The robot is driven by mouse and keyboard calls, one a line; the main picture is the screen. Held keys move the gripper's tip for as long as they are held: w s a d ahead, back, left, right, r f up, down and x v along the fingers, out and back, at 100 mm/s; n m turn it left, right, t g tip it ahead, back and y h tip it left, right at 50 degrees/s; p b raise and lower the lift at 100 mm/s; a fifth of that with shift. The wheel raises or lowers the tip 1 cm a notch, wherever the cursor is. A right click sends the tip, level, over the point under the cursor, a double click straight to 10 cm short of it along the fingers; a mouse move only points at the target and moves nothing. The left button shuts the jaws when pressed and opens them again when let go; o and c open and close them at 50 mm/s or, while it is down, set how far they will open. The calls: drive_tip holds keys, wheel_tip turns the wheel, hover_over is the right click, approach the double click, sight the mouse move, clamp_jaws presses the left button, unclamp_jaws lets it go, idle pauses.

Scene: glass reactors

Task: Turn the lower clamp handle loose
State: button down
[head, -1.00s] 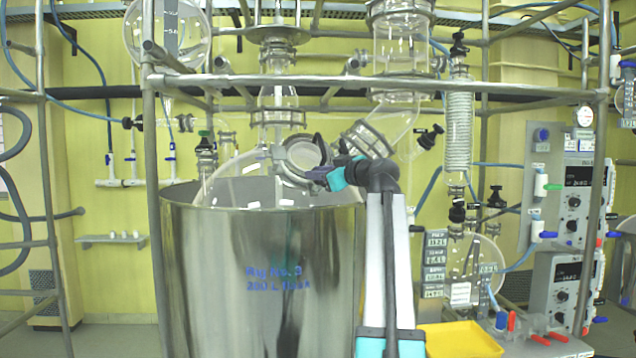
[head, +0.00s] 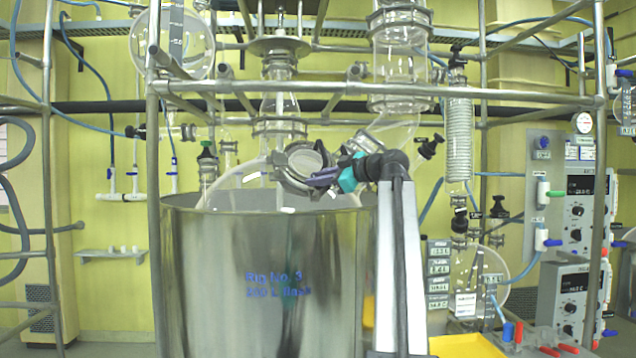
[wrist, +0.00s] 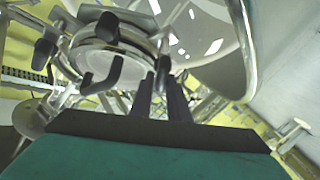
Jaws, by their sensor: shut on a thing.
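The metal clamp ring (head: 303,165) sits round the glass port on the vessel lid, above the steel pot. It shows in the wrist view (wrist: 118,42) with several dark handles, one at the top (wrist: 107,27) and one below it (wrist: 103,77). My gripper (head: 318,181) reaches in from the right at the clamp's lower right side. Its dark fingers (wrist: 168,75) are close together in the wrist view, shut on the lower clamp handle. That handle is mostly hidden by the fingers, so its turn angle cannot be told.
The glass dome (head: 240,185) curves close to my gripper. The steel pot (head: 265,270) stands below. Metal frame bars (head: 370,87) cross above. A glass elbow (head: 385,130) and a coil condenser (head: 458,140) stand to the right. A yellow tray (head: 465,346) lies low right.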

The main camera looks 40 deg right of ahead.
drive_tip(key=c, duration=1.8)
unclamp_jaws()
drive_tip(key=shift+s, duration=0.2)
drive_tip(key=s+r+b, duration=0.1)
drive_tip(key=s+r, duration=0.1)
drive_tip(key=s, duration=1.1)
drive_tip(key=shift+s+d, duration=0.15)
drive_tip(key=shift+d, duration=0.25)
